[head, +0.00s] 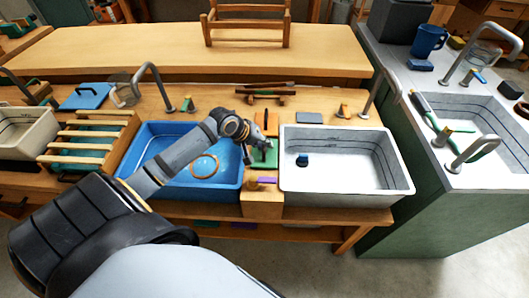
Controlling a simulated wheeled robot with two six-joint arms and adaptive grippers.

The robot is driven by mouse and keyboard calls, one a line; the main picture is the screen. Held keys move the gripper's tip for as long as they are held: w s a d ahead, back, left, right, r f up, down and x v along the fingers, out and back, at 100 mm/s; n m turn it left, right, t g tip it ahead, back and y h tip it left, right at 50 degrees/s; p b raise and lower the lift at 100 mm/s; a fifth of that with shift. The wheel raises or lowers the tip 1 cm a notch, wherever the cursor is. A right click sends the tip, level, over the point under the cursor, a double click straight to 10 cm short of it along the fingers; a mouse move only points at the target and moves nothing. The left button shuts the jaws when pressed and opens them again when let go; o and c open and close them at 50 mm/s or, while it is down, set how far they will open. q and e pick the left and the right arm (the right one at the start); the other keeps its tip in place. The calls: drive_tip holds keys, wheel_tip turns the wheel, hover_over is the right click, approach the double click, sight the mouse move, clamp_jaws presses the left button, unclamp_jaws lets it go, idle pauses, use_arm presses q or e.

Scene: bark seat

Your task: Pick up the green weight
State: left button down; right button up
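A green object (267,159), the only green piece close to my gripper, lies on the wooden strip between the blue basin and the white basin. I take it for the green weight, but its shape is partly hidden. My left gripper (262,143) comes in from the left over the blue basin, with its fingertips just above or at the green object. The fingers are too small and dark to tell whether they are open or touching it. My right gripper is not in view.
A purple block (267,180) lies in front of the green object. Taps stand behind the basins. A wooden rack (90,133) is at the left.

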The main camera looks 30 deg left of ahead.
sight(258, 157)
use_arm(q)
drive_tip(key=shift+r, duration=0.1)
idle(0.5)
drive_tip(key=shift+r, duration=0.2)
wheel_tip(258, 157, up, 3)
drive_tip(key=shift+w+f, duration=0.1)
drive_tip(key=s+r+p, duration=0.4)
drive_tip(key=s+p, duration=0.3)
drive_tip(key=p, duration=0.3)
drive_tip(key=s+a+r+p, duration=0.1)
drive_tip(key=s+r+p, duration=0.4)
drive_tip(key=p, duration=0.6)
drive_tip(key=shift+s+a+r, duration=0.2)
drive_tip(key=shift+s+r, duration=0.1)
drive_tip(key=shift+s, duration=0.75)
